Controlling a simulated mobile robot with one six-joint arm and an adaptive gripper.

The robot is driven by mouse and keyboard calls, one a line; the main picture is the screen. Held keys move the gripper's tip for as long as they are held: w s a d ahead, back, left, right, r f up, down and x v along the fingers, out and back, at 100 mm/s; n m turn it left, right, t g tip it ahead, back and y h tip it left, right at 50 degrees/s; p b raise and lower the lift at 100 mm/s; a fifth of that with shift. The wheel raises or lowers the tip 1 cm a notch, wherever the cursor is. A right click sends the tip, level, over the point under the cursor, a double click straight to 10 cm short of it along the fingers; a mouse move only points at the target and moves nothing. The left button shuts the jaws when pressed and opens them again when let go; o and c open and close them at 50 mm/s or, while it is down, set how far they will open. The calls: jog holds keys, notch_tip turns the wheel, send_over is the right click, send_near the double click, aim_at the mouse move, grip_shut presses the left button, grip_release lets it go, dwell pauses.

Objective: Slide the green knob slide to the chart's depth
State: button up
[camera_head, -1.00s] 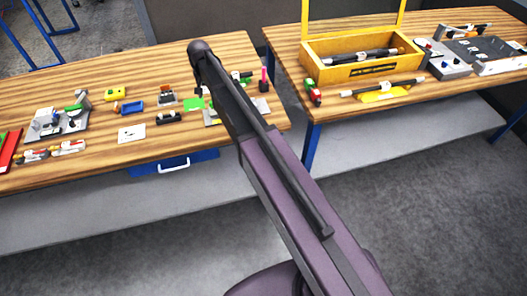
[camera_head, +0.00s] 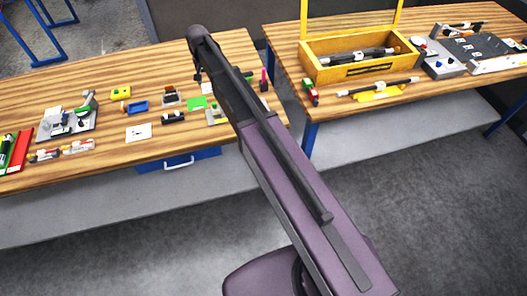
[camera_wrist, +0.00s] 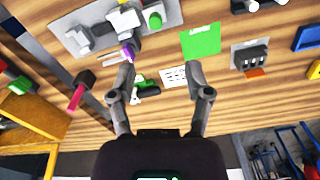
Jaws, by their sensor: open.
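A round green knob (camera_wrist: 154,20) sits on a grey plate fixture (camera_wrist: 173,12) at the top of the wrist view, beside a white block and a purple piece. The same plate seems to show beside my arm in the head view (camera_head: 213,119). My gripper (camera_wrist: 160,72) is open and empty, its fingers apart above the bench, short of the plate in the picture. In the head view my gripper (camera_head: 197,76) hangs over the bench's right part. A small white card with dark marks (camera_wrist: 174,77) lies between the fingers in the picture; I cannot read it.
A green card (camera_wrist: 201,41) and a grey-and-black device (camera_wrist: 250,57) lie beside the plate. Another grey fixture with a green part (camera_head: 68,120) stands on the bench's left. A pink-handled tool (camera_wrist: 77,97) lies near a yellow box (camera_wrist: 38,125). A gap separates the two benches.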

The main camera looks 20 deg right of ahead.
jog(key=s+d+f+n+b, duration=0.1)
jog(key=s+d+f+b, duration=0.3)
jog(key=s, duration=0.5)
jog(key=s+d+f+n+b, duration=0.1)
jog(key=s+d+f+b, duration=0.4)
jog(key=s+f+b, duration=0.2)
jog(key=s+d+f+n+b, duration=0.1)
jog(key=s+d+f+b, duration=0.4)
jog(key=s, duration=0.6)
jog(key=shift+d+f+b, duration=0.15)
jog(key=shift+f+b, duration=0.6)
jog(key=shift+b, duration=0.2)
notch_tip(320, 180, up, 19)
jog(key=m+p, duration=0.3)
jog(key=p, duration=1.6)
send_over(214, 104)
jog(key=shift+w+f, duration=0.15)
jog(key=shift+f, duration=0.05)
jog(key=shift+f+b, duration=0.15)
jog(key=shift+b, duration=0.2)
notch_tip(214, 104, down, 14)
jog(key=b, duration=1.3)
jog(key=shift+r, duration=0.25)
